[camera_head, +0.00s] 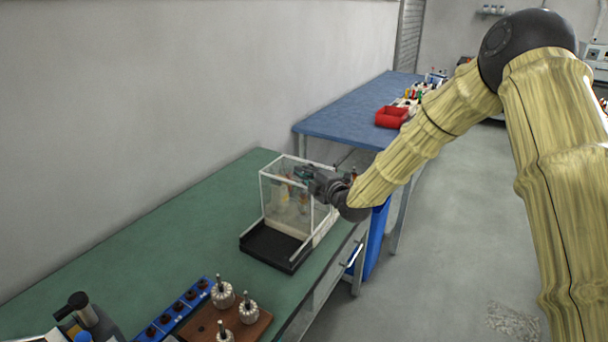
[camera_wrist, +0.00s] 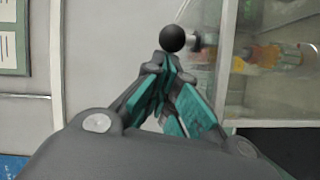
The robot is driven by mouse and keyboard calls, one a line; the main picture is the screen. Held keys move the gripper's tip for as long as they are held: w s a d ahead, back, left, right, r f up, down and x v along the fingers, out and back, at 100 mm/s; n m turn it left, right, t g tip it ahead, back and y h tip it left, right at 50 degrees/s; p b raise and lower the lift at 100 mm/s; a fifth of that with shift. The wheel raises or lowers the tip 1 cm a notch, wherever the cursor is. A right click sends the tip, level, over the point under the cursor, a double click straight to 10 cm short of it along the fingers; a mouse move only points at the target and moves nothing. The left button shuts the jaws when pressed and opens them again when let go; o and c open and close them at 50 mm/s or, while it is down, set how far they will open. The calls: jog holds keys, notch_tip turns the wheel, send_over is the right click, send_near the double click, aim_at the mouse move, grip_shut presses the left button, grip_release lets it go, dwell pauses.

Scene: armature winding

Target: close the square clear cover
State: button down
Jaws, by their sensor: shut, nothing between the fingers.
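The clear cover (camera_head: 285,205) is a see-through, roughly square box with pale edges, standing on the green bench. A clear panel with a pale frame edge (camera_wrist: 227,60) shows in the wrist view, with a round black knob (camera_wrist: 173,39) on a light stem. My gripper (camera_head: 305,173) is at the cover's upper right side. In the wrist view my gripper (camera_wrist: 168,75) has its fingertips together just below the knob, with nothing between them. Whether the fingers touch the knob I cannot tell. My gripper hides part of the cover in the head view.
A black tray (camera_head: 248,245) lies at the cover's front. Blue blocks (camera_head: 172,318) and a brown board (camera_head: 203,326) with several armatures stand nearer on the green bench (camera_head: 140,235). A blue bench (camera_head: 345,113) with a red bin (camera_head: 391,117) is behind. The wall is at left.

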jog(key=shift+d, duration=0.15)
jog(key=shift+s+a, duration=0.35)
jog(key=shift+a, duration=0.1)
jog(key=s+d+r+b, duration=0.1)
jog(key=s+d+b, duration=0.25)
jog(key=s, duration=0.75)
jog(key=s+d+f+m+g+h, duration=0.2)
jog(key=s+f+m, duration=0.3)
jog(key=f, duration=0.6)
jog(key=s+d+f+m+g+h, duration=0.1)
jog(key=s+f+m+g, duration=0.1)
jog(key=s+f, duration=0.6)
jog(key=s+d+f+m+g+h, duration=0.2)
jog(key=s+f+m, duration=0.2)
jog(key=f, duration=0.9)
jog(key=s+d+f+m+g+h, duration=0.1)
jog(key=s+f, duration=0.4)
jog(key=s, duration=0.6)
jog(key=s+d+f+m+g+h, duration=0.1)
jog(key=s+d+f+m+g, duration=0.2)
jog(key=s, duration=0.8)
jog(key=s+d+f+m+g+h, duration=0.1)
jog(key=s+d+f+m+g, duration=0.2)
jog(key=s, duration=0.8)
notch_tip(320, 180, down, 5)
jog(key=m+g, duration=0.2)
jog(key=m, duration=0.2)
jog(key=shift+s+r+b, duration=0.2)
jog(key=shift+s+b, duration=0.05)
jog(key=shift+b, duration=0.15)
